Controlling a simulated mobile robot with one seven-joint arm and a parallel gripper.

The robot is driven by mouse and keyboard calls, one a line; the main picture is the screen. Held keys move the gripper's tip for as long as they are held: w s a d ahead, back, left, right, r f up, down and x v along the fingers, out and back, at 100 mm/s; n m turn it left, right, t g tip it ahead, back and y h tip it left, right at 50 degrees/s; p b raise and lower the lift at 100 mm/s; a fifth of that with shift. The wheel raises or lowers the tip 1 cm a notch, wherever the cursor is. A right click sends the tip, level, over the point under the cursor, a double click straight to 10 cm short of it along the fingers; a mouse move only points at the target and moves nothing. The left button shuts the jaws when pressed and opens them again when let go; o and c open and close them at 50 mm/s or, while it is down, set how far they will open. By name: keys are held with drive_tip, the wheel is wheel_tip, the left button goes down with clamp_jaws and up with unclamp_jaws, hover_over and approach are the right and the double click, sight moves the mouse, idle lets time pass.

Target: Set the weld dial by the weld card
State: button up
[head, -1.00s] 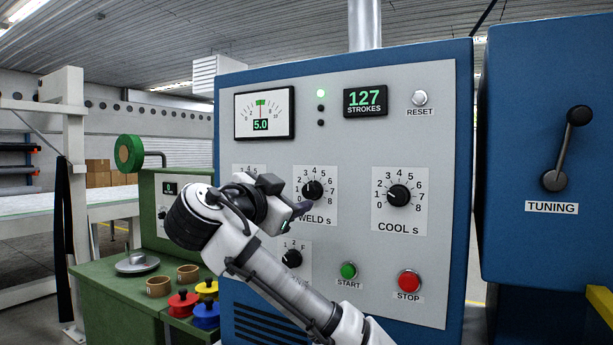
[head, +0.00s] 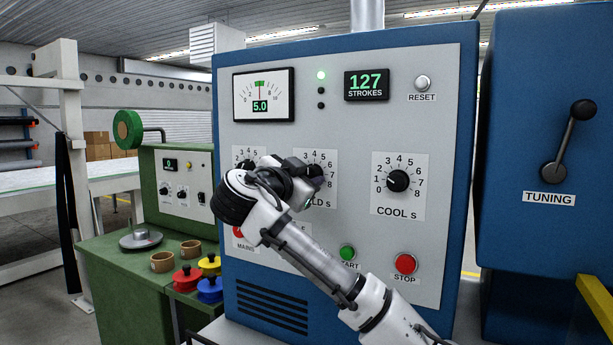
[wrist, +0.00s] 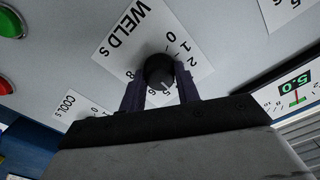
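The weld dial (head: 316,170) is a round black knob on a white scale plate, on the grey panel of the blue machine. In the head view my gripper (head: 310,177) covers much of it. In the wrist view one dark finger of my gripper (wrist: 161,84) stands on each side of the weld dial (wrist: 159,70). I cannot tell whether the fingers press on it. A pale mark on the knob points towards the lower numbers, near the 5, partly hidden by the fingers. I cannot make out a weld card in either view.
The cool dial (head: 398,181) is right of the weld dial. Below are the green start button (head: 347,253) and red stop button (head: 405,264). A meter (head: 263,95) reads 5.0 and a counter (head: 366,85) reads 127. A green bench (head: 120,285) stands left.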

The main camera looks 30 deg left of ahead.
drive_tip(key=c, duration=0.4)
drive_tip(key=shift+o, duration=0.2)
drive_tip(key=shift+f, duration=0.1)
drive_tip(key=shift+f+b, duration=0.1)
drive_tip(key=shift+b, duration=0.4)
drive_tip(key=shift+r+n+b, duration=0.2)
drive_tip(key=shift+n+b, duration=1.1)
drive_tip(key=shift+n, duration=1.6)
drive_tip(key=o, duration=1)
